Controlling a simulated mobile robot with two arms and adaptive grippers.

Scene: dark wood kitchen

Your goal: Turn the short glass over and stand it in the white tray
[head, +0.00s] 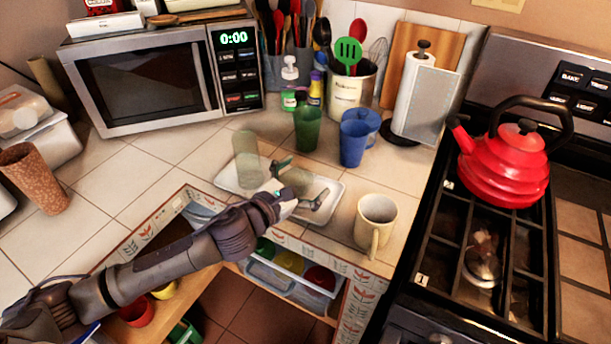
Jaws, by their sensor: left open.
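The white tray (334,186) lies on the tiled counter near its front edge. A tall translucent greenish glass (246,155) stands at its left end. A smaller translucent shape, seemingly the short glass (299,179), is at the tray's middle, between the fingers of my left gripper (299,182). Which way up it is, I cannot tell; my gripper partly covers it. My left gripper is open, one finger behind the glass and one in front, and reaches in from the left over the tray. My right gripper is out of view.
A beige mug (376,221) stands right of the tray. A microwave (150,80) is back left, the stove with a red kettle (505,165) right.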

